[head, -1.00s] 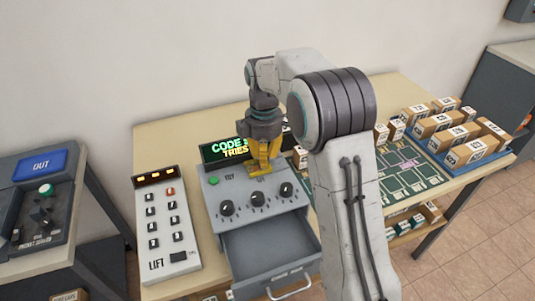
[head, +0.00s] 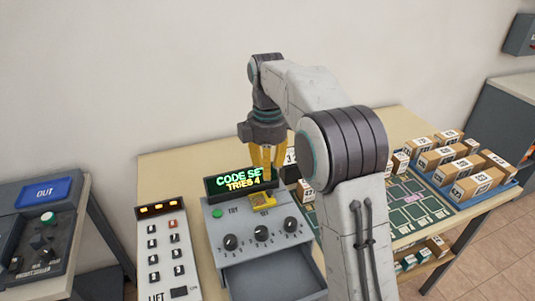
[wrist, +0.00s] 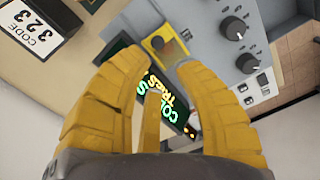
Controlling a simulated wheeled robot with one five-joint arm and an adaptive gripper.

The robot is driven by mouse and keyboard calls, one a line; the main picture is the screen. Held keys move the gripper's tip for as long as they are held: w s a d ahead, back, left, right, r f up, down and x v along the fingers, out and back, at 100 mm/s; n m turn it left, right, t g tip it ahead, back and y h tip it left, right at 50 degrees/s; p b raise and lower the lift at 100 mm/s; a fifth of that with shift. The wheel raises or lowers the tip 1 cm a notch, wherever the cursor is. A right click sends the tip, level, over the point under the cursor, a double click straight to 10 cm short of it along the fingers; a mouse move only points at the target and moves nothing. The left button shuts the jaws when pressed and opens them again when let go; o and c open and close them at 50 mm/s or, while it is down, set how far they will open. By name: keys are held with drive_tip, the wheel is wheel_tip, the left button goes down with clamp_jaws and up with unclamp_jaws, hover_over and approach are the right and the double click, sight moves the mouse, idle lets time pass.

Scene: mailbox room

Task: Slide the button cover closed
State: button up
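The button cover (head: 263,202) is a small yellow piece on the top right of a grey code box (head: 222,222), beside the label at its back edge. In the wrist view the cover (wrist: 165,46) shows as a yellow frame around a darker area; I cannot tell how far it is slid. My gripper (head: 268,165) has yellow fingers pointing down, above and behind the box, near the right end of the lit display. In the wrist view my gripper (wrist: 160,66) has its fingers spread with nothing between them, just short of the cover.
The display (head: 240,181) reads "CODE SE…" and "TRIES 4". Three black knobs and a green button (head: 217,214) are on the box, and its drawer (head: 275,278) is open. A lift panel (head: 166,255) stands left; numbered boxes on a blue tray (head: 470,199) stand right.

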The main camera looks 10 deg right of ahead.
drive_tip(key=shift+r, duration=1.85)
